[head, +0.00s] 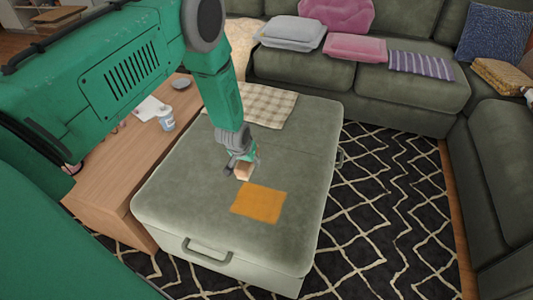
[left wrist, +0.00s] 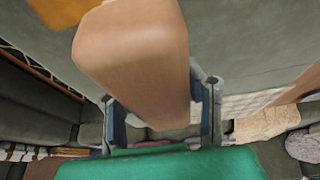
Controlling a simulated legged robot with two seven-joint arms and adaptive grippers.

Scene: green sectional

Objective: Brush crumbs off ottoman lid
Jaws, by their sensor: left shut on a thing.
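The grey-green ottoman (head: 170,190) stands in the middle of the head view with its lid closed. An orange cloth (head: 259,203) lies flat on the lid toward the front. My left gripper (head: 242,165) is low over the middle of the lid, just behind the cloth. It is shut on a tan wooden block (head: 244,173), probably the brush. In the left wrist view the block (left wrist: 135,55) sits between both fingers; no bristles show. I cannot tell whether it touches the lid. No crumbs can be made out. My right gripper is not in view.
A checked cloth (head: 262,104) lies on the lid's back part. A wooden table (head: 125,165) with a cup (head: 166,119) and a small bowl (head: 181,83) stands left of the ottoman. Green sofa sections (head: 410,92) with cushions stand behind and right. The lid's right side is clear.

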